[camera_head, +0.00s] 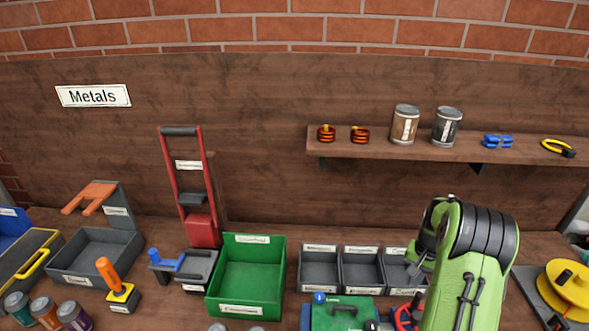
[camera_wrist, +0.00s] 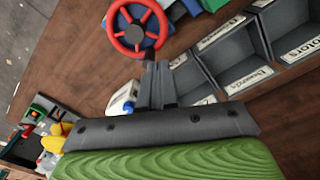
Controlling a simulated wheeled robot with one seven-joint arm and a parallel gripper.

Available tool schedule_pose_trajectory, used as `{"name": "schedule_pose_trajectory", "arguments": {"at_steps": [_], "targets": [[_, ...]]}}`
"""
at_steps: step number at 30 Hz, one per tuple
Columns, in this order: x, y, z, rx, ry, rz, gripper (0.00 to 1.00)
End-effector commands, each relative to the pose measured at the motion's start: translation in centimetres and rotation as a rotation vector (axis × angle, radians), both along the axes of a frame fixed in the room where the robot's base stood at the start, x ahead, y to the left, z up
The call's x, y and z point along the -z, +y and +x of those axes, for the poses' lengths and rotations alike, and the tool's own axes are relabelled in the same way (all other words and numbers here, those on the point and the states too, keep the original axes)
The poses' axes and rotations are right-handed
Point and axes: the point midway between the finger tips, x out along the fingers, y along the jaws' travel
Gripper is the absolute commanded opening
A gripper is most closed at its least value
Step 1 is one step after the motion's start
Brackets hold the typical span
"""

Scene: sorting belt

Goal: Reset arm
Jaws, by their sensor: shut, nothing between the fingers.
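My green arm stands at the lower right of the head view, bent downward. My gripper (camera_head: 417,270) shows small beside it, over the right of the small grey bins (camera_head: 362,270). In the wrist view the fingers of my gripper (camera_wrist: 152,72) are together with nothing between them. Their tips point toward a red handwheel (camera_wrist: 137,48); I cannot tell the gap between them. The grey bins also show at the right of the wrist view (camera_wrist: 225,52), and look empty where visible.
An empty green crate (camera_head: 246,303) stands left of the bins, and a green case (camera_head: 340,315) in front. A wall shelf (camera_head: 440,148) holds tins, coils and small parts. A yellow reel (camera_head: 570,283) is at the right. A white and blue item (camera_wrist: 122,98) lies near my fingers.

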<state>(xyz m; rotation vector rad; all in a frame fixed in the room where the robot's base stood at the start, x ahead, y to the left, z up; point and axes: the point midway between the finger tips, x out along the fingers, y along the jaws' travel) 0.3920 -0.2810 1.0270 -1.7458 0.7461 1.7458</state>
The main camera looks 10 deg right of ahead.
Motion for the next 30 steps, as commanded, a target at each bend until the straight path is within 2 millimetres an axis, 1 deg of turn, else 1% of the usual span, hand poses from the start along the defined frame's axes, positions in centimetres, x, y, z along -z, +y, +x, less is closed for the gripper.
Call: {"name": "schedule_pose_trajectory", "arguments": {"at_steps": [2,4,5,6,8,9,11,12,14,15,17,18,19,21,24,27,30], "targets": [[-2.0,1.2,0.4,-0.033,-0.018,-0.016,0.0],[-5.4,3.5,0.7,-0.091,-0.045,-0.041,0.0],[-7.2,4.8,0.6,-0.124,-0.059,-0.054,0.0],[-9.5,6.8,0.3,-0.17,-0.08,-0.072,0.0],[-12.8,9.8,-0.6,-0.24,-0.112,-0.096,0.0],[-14.7,11.8,-1.5,-0.284,-0.135,-0.11,0.0],[-17.1,14.7,-3.2,-0.349,-0.17,-0.13,0.0],[-18.6,16.5,-4.5,-0.392,-0.195,-0.143,0.0],[-20.3,19.0,-6.7,-0.456,-0.233,-0.159,0.0],[-21.2,20.6,-8.4,-0.498,-0.259,-0.168,0.0],[-22.1,22.8,-11.0,-0.562,-0.302,-0.18,0.0],[-22.5,24.0,-12.8,-0.603,-0.33,-0.186,0.0],[-22.6,24.8,-14.1,-0.633,-0.351,-0.191,0.0],[-22.5,26.3,-16.9,-0.695,-0.394,-0.195,0.0],[-22.0,27.6,-19.6,-0.758,-0.44,-0.197,0.0],[-21.6,28.1,-20.9,-0.789,-0.462,-0.197,0.0],[-21.5,28.1,-21.1,-0.794,-0.464,-0.196,0.0]]}}
